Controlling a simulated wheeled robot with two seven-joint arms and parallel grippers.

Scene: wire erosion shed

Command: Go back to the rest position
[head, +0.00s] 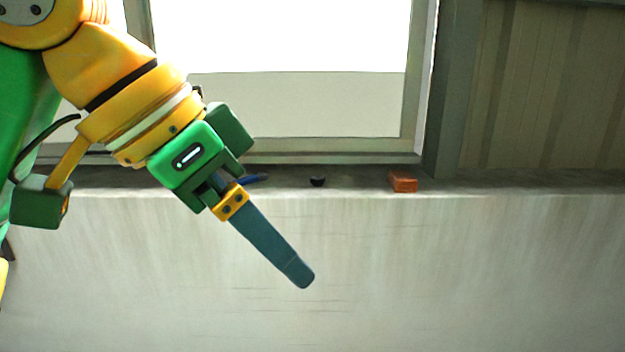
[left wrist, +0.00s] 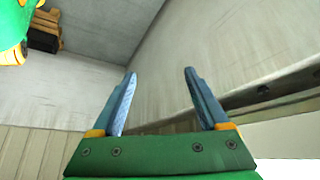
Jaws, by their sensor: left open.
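My left gripper (head: 300,274) reaches in from the left in the head view, in front of the pale wall below the window ledge. Its blue-grey fingers point down and to the right. In the left wrist view its two fingers (left wrist: 158,75) stand apart with nothing between them. My right gripper is in neither view.
A concrete ledge (head: 500,182) runs below the window. On it are an orange-brown block (head: 403,181), a small dark object (head: 317,181) and a blue object (head: 255,178) partly behind my gripper. The left wrist view shows stacked dark and wooden items (left wrist: 44,32).

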